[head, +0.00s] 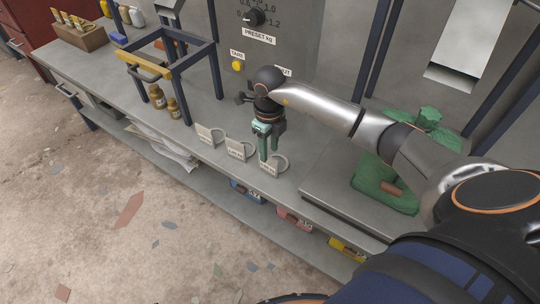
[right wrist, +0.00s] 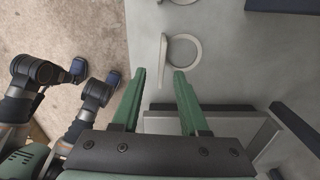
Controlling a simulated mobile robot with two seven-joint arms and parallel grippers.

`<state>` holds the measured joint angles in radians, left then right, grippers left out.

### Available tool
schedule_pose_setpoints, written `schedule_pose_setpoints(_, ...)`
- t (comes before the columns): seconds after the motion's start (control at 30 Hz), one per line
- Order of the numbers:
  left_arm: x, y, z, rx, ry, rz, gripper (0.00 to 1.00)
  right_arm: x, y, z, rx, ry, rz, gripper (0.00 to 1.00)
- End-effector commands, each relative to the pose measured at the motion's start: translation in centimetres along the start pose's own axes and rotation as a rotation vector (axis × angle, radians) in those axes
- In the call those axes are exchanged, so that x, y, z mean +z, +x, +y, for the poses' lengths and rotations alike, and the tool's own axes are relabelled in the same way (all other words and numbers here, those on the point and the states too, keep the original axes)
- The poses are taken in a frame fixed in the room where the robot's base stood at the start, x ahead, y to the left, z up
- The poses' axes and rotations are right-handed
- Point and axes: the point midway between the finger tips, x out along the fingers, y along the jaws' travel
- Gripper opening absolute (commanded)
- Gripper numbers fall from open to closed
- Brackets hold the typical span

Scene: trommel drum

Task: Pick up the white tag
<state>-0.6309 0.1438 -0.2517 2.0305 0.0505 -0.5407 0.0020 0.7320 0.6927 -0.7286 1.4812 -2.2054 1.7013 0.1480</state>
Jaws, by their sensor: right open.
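Three white tags with ring loops stand in a row on the grey bench: a left one (head: 207,136), a middle one (head: 236,149) and a right one (head: 270,169). Each bears small print that I cannot read. My right gripper (head: 269,148) has green fingers, points down and is open, just above and behind the right tag. In the right wrist view the gripper (right wrist: 160,82) is open and empty, with a tag's ring (right wrist: 181,38) ahead of its fingertips. That tag's plate shows nearly edge-on. My left gripper is not in view.
A green sack (head: 376,182) lies to the right of the tags. A panel with a dial (head: 255,18) rises behind. Coloured items lie on the lower shelf.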

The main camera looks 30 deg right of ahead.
Motion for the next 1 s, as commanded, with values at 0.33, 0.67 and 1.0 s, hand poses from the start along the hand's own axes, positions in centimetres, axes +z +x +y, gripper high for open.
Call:
schedule_pose_setpoints(0.33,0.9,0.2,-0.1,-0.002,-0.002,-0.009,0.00,0.4,4.3,-0.2,0.002,0.000,0.001,0.44)
schedule_pose_setpoints(0.67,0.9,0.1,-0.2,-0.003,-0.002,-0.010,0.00,0.4,4.3,-0.2,0.002,-0.001,0.000,0.31)
schedule_pose_setpoints(1.0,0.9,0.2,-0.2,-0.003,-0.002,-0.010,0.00,0.4,4.3,-0.2,0.001,0.000,0.000,0.00)
